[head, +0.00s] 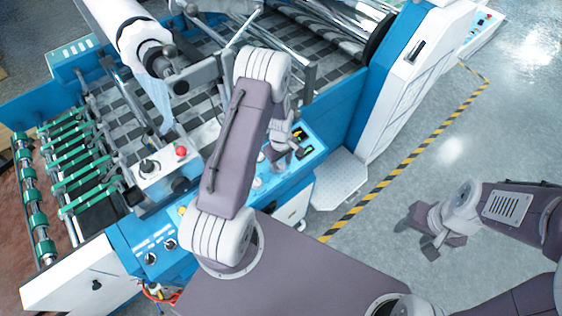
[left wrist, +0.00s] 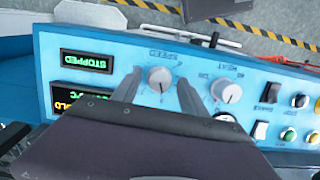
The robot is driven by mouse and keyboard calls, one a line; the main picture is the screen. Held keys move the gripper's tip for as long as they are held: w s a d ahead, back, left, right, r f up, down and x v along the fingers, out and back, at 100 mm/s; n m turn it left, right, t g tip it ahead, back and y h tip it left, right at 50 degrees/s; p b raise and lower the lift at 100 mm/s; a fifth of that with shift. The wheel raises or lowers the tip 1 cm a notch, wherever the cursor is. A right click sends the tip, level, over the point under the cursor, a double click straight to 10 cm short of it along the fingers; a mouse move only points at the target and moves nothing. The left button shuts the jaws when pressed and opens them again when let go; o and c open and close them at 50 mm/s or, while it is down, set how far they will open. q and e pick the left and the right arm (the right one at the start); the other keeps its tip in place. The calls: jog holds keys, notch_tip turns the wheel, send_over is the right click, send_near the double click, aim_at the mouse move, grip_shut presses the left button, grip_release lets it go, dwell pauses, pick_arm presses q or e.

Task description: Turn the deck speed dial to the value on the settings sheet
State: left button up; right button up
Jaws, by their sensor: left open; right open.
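The speed dial (left wrist: 159,79) is a round pale knob on the blue control panel (left wrist: 215,63), its label upside down in the left wrist view. My left gripper (left wrist: 160,80) is open, with one finger on each side of the dial. I cannot tell whether the fingers touch it or what value it points to. In the head view my left gripper (head: 285,153) is over the panel and its arm hides part of it. My right gripper (head: 430,232) is open and empty above the floor at the right. I cannot make out a settings sheet.
A heat dial (left wrist: 230,93) sits close beside the right finger. Switches and push buttons (left wrist: 289,136) line the panel's other end. Grey floor (head: 440,150) beside the machine is clear.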

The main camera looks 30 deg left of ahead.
pick_arm(q)
grip_shut()
jog(key=shift+m, duration=0.3)
jog(key=m+b, duration=0.1)
jog(key=m, duration=0.2)
jog(key=shift+w+g+y, duration=0.15)
jog(key=shift+g+y, duration=0.15)
jog(key=shift+g, duration=0.1)
jog(key=shift+d+m+y+b, duration=0.1)
jog(key=shift+m+y+b, duration=0.4)
jog(key=shift+m, duration=1.4)
jog(key=shift+g, duration=0.3)
grip_release()
